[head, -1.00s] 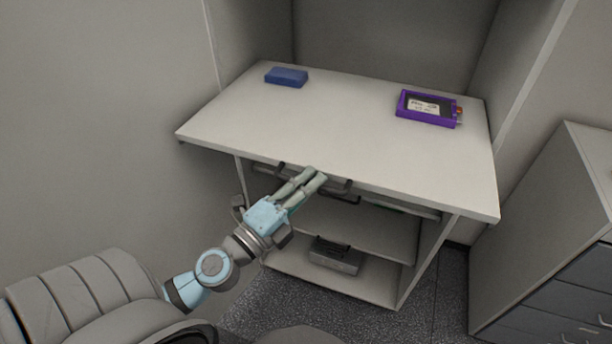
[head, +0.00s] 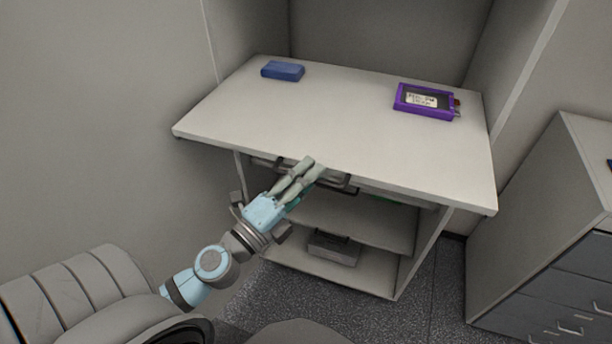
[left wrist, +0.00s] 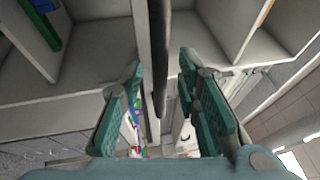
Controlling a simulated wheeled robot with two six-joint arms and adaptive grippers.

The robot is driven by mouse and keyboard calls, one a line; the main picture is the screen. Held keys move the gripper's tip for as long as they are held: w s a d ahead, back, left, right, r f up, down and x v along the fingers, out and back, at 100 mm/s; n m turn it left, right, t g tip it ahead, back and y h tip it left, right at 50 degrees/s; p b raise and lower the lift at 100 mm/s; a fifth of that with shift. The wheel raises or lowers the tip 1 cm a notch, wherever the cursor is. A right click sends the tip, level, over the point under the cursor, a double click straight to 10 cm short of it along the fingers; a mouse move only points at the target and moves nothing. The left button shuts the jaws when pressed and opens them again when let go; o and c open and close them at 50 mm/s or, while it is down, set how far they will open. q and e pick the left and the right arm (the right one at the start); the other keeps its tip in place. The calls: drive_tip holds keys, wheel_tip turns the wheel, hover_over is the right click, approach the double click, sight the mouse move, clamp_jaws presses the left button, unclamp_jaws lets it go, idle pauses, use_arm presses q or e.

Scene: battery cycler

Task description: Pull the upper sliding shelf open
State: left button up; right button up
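The upper sliding shelf shows only as a narrow front strip with a dark bar handle (head: 345,184), just under the tabletop's front edge. My left gripper (head: 314,166) is at this handle, its fingers covering part of it and of the shelf front. In the left wrist view the fingers of my left gripper (left wrist: 163,95) stand apart, with the dark handle bar (left wrist: 160,55) running between them. I see gaps on both sides of the bar. The shelf looks pushed in. My right gripper is not in view.
The white tabletop (head: 400,155) overhangs the shelf and carries a blue block (head: 283,71) and a purple-framed device (head: 425,101). A grey box (head: 333,249) sits on a lower shelf. A drawer cabinet (head: 560,235) stands at the right. Speckled floor is free in front.

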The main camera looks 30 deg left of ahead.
use_arm(q)
drive_tip(key=shift+s+f, duration=0.1)
drive_tip(key=v, duration=0.7)
drive_tip(key=shift+s, duration=0.2)
drive_tip(key=shift+w, duration=0.1)
